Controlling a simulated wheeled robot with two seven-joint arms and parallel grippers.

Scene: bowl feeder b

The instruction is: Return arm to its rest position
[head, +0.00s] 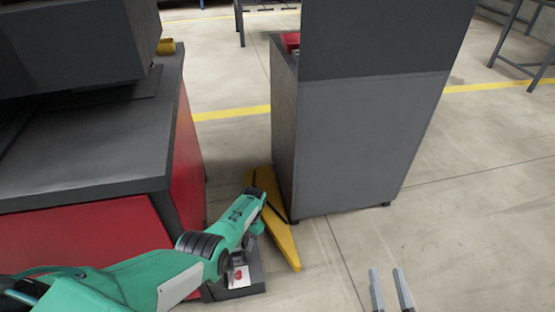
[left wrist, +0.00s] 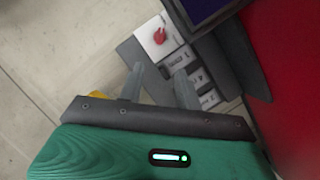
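My left arm (head: 135,280) is green and reaches in from the left of the head view, low between a red and dark machine and a grey cabinet. My left gripper shows in the left wrist view (left wrist: 159,69), with its two grey fingers apart and nothing seen between them. In that view the fingers point toward a grey control panel with a red knob (left wrist: 159,36) on a white plate; I cannot tell whether they touch it. My right gripper (head: 390,282) is at the bottom edge of the head view, its two grey fingers apart and empty.
The red and dark machine (head: 85,180) stands close to my left arm. The grey cabinet (head: 350,140) stands ahead, with a yellow piece (head: 283,238) beside its left side. A small control box (head: 245,284) sits below my left wrist. Floor at the right is open.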

